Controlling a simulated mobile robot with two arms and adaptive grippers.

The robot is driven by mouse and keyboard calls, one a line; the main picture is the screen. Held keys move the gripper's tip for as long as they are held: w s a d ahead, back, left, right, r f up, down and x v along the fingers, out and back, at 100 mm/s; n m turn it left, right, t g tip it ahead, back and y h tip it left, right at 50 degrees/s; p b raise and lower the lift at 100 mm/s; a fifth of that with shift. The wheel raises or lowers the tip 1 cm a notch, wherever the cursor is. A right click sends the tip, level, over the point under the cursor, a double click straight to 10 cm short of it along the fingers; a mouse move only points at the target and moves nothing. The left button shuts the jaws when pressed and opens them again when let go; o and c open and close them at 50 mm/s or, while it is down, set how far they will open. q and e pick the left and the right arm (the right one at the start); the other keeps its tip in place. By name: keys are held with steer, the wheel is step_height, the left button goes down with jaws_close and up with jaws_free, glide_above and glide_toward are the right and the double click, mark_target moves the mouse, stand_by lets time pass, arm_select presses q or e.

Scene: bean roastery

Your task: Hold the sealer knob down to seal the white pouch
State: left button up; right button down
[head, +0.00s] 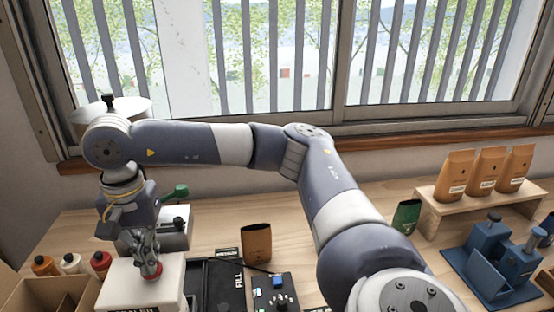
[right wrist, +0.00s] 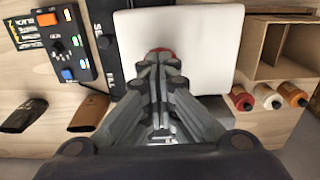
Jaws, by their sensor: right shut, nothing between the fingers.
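The sealer (head: 132,290) is a white box at the front left, and it also shows in the right wrist view (right wrist: 205,50). Its red knob (head: 152,273) is on the top and is partly covered by my right gripper (head: 149,265). In the right wrist view the shut, empty fingertips (right wrist: 160,58) are at the knob (right wrist: 163,50) and seem to touch it; I cannot tell how far it is pressed. I cannot make out a white pouch in either view. My left gripper is not in view.
A dark FILL plate (head: 224,280) and a button panel (head: 275,291) lie right of the sealer. A brown pouch (head: 257,243) stands behind them. A wooden box (head: 40,297) and several bottles (head: 72,263) are left. A machine with a green handle (head: 176,193) is behind.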

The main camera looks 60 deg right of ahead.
steer(key=shift+r+p, duration=1.6)
steer(key=shift+r, duration=1.45)
steer(key=shift+f, duration=0.1)
